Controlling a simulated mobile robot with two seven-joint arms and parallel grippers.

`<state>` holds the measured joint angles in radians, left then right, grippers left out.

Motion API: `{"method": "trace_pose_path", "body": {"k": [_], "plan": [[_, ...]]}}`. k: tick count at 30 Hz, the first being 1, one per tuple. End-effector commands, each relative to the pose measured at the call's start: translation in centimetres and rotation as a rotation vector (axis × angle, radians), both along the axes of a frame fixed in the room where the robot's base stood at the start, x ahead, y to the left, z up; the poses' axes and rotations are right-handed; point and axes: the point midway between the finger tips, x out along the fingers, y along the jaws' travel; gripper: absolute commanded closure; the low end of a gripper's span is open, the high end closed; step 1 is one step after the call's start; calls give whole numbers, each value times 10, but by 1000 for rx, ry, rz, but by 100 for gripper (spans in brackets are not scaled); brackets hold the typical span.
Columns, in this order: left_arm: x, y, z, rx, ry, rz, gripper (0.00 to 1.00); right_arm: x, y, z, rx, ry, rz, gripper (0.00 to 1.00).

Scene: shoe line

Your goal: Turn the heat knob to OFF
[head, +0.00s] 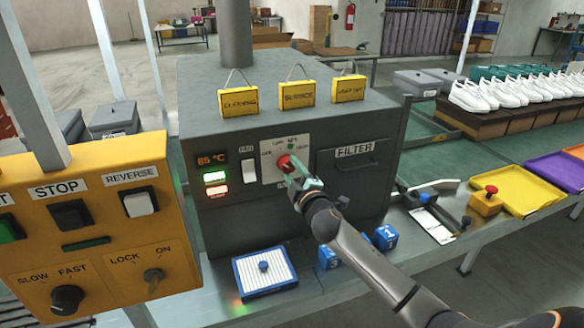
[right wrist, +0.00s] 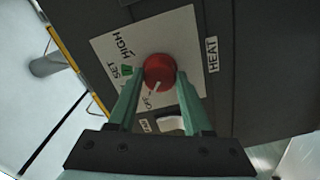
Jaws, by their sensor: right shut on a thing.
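The red heat knob (head: 284,162) sits on a white dial plate (head: 302,141) on the front of the grey oven. My right gripper (head: 291,172) is at the knob, its green fingers on either side of it. In the right wrist view the same gripper (right wrist: 160,77) is closed around the red knob (right wrist: 158,68). A white mark on the knob points down and slightly left there, toward the OFF lettering (right wrist: 148,100). SET and HIGH are printed on the left part of the plate, beside a small green mark. My left gripper is out of view.
The oven (head: 230,225) shows a red 85 °C display (head: 211,160), a FAN switch (head: 249,172) and a FILTER drawer (head: 355,170). A yellow control box (head: 95,220) stands close at left.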

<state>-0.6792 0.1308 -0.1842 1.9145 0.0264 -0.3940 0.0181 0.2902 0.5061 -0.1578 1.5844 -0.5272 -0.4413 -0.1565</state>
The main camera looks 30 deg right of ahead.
Motion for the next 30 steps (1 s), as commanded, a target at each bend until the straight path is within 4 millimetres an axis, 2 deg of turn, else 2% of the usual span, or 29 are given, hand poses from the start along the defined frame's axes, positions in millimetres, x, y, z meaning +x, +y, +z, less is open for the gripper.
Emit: {"method": "trace_pose_path", "body": {"k": [12, 29, 30], "plan": [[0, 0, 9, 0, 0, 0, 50, 0, 0, 0, -194, 48, 0, 100], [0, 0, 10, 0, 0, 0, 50, 0, 0, 0, -226, 54, 0, 100], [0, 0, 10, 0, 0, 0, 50, 0, 0, 0, -226, 54, 0, 48]]}}
